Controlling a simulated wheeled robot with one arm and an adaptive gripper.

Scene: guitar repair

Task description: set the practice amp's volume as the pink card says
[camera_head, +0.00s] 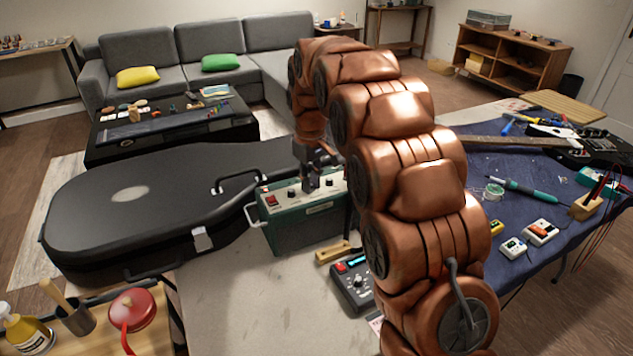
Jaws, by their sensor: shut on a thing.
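The practice amp (305,228) is a dark green box with a pale control panel on top, standing on the grey bench. A red switch and dark knobs show on the panel. My gripper (312,186) points down at the panel, its fingers shut on a knob there. The fingers largely hide that knob, so its pointer and setting cannot be read. A small pale pinkish card (376,323) shows partly at the edge of my arm. Its writing is too small to read, and I cannot tell if it is the pink card.
A black guitar case (130,215) lies just left of the amp. A dark pedal-like device (352,287) and a wooden block (333,252) are in front of it. My arm covers the middle right. A blue mat (480,170) with tools and pedals lies to the right.

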